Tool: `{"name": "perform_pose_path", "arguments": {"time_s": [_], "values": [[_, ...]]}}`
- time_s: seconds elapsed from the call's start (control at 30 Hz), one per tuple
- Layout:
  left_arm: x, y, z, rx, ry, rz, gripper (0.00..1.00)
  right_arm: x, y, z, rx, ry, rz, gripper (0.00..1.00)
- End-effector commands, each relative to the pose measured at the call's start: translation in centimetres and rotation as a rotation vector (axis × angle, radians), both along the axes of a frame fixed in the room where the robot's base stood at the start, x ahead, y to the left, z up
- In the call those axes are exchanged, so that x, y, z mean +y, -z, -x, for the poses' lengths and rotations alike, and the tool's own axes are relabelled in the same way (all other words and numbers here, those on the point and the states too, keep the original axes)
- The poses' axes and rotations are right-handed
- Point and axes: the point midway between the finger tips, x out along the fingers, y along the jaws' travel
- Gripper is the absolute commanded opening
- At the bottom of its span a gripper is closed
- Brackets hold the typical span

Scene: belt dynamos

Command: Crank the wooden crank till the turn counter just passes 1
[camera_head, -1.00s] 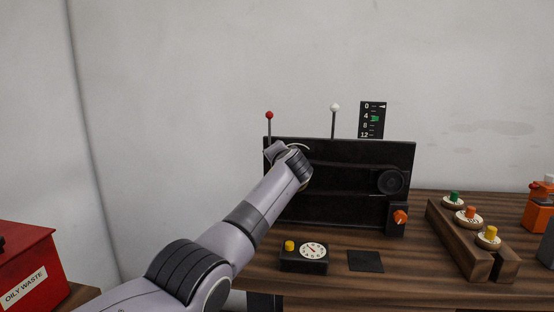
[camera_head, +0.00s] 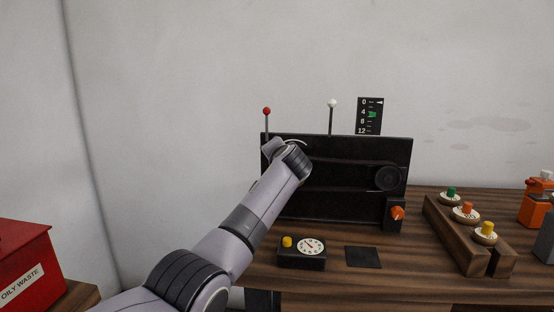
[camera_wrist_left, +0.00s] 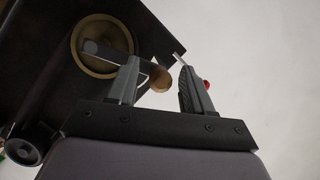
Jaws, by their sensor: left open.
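The wooden crank knob (camera_wrist_left: 160,78) shows in the left wrist view at the end of a dark crank arm (camera_wrist_left: 110,52) on a brass-coloured wheel (camera_wrist_left: 92,62). My left gripper (camera_wrist_left: 158,68) is open, with its fingers on either side of the knob; I cannot tell if either touches it. In the head view my left wrist (camera_head: 293,160) covers the crank at the left of the black machine panel (camera_head: 340,205). A vertical scale (camera_head: 369,116) marked 0 to 12 with a green marker stands behind the panel. I cannot tell which display is the turn counter.
A small box with a round dial (camera_head: 311,246) and a dark square (camera_head: 363,257) lie before the panel. An orange knob (camera_head: 397,213) is at its right. A wooden rack (camera_head: 455,240) with coloured plugs stands further right. A red bin (camera_head: 25,262) is at left.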

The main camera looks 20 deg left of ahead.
Motion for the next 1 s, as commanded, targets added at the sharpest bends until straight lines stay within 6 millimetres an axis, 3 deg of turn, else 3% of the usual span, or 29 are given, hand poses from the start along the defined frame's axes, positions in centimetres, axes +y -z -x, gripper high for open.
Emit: {"name": "perform_pose_path", "arguments": {"time_s": [0.6, 1.0], "values": [[-2.5, -1.0, 4.3, 0.002, -0.002, 0.0, 0.51, 0.0, 1.2, 0.0, 0.0, 0.0, 0.0, 0.51], [-2.8, -1.2, 5.0, 0.003, -0.003, 0.0, 0.51, 0.0, 1.3, 0.0, 0.0, 0.0, 0.0, 0.51]]}}
